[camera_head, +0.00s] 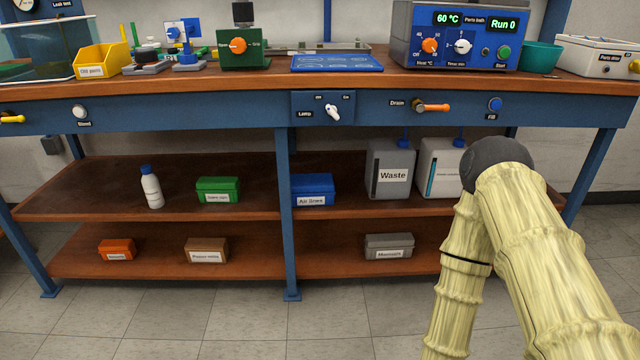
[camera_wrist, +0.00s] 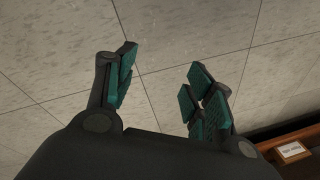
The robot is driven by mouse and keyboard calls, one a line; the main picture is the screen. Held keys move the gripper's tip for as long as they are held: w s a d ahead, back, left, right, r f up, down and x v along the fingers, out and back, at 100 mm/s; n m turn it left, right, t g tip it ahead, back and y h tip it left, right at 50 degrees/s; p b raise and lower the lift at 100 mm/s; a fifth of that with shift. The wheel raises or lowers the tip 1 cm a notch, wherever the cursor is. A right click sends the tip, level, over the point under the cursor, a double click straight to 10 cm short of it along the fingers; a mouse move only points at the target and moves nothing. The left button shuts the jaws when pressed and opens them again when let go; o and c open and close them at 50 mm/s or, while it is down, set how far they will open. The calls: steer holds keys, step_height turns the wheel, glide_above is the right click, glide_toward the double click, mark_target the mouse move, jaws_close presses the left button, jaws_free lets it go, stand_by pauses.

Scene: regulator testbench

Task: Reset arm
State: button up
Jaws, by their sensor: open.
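My gripper (camera_wrist: 158,88) shows in the wrist view with its two fingers spread apart and nothing between them. Grey floor tiles lie beyond the fingertips. In the head view my arm, in a pale yellow ribbed cover with a dark grey joint, rises at the lower right in front of the bench. My gripper is outside the head view.
The workbench (camera_head: 200,86) spans the head view. On it are a yellow bin (camera_head: 101,60), a green box (camera_head: 242,47), a blue mat (camera_head: 337,63) and a parts bath (camera_head: 457,35). Lower shelves hold boxes and a waste container (camera_head: 391,168). The floor (camera_head: 250,330) in front is clear.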

steer(key=s+d+n+g+h+p, duration=0.1)
steer(key=s+d+n, duration=0.3)
steer(key=s+d, duration=0.25)
step_height(320, 180, up, 38)
steer(key=s+n+p, duration=0.1)
steer(key=p, duration=3.7)
steer(key=shift+d+r+g, duration=0.25)
steer(key=shift+d+g, duration=0.05)
steer(key=shift+d, duration=0.05)
